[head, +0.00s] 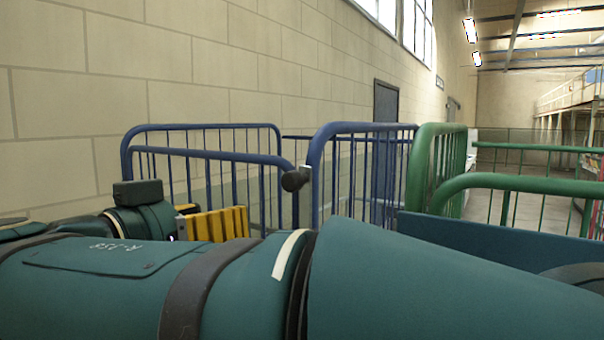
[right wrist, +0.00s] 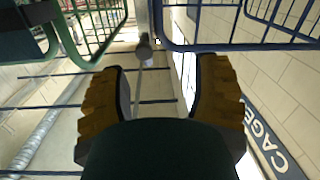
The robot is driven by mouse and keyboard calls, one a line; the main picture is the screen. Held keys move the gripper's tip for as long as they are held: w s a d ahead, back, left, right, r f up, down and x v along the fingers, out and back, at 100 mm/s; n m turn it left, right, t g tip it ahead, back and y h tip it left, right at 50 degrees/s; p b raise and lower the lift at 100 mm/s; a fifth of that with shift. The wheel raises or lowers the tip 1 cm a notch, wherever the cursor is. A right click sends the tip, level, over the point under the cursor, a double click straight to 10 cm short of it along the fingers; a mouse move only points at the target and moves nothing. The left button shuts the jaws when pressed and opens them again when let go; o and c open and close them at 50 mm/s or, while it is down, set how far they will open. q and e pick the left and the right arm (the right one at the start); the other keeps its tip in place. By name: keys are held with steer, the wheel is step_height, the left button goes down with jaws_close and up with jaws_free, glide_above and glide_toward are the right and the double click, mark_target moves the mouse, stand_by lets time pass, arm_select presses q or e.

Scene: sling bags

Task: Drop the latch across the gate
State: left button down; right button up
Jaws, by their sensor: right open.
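A latch with a dark round knob (head: 296,179) sits at the gap between two blue barred panels. The left panel (head: 215,156) and the right panel (head: 362,127) stand upright; I cannot tell which is the gate. In the right wrist view the knob (right wrist: 144,50) shows ahead, beyond and between the fingertips. My right gripper (head: 215,222) has yellow ribbed fingers and is left of and below the knob. In the right wrist view its fingers (right wrist: 158,95) are apart, with nothing held between them. Whether the latch lies across the gap is unclear. My left gripper is out of view.
Green railings (head: 520,185) stand to the right of the blue panels. A pale block wall (head: 120,70) runs along the left, with a dark door (head: 386,102) farther back. A sign reading CAGE (right wrist: 268,138) shows in the right wrist view. My teal arm covers the foreground.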

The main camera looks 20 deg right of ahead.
mark_target(288, 179)
step_height(288, 179, up, 3)
steer(key=s+m+h, duration=0.1)
steer(key=s+m, duration=0.1)
steer(key=x, duration=0.4)
steer(key=p+x, duration=0.1)
steer(key=x, duration=0.9)
steer(key=shift+s+d+p, duration=0.35)
steer(key=shift+p, duration=0.05)
jaws_close()
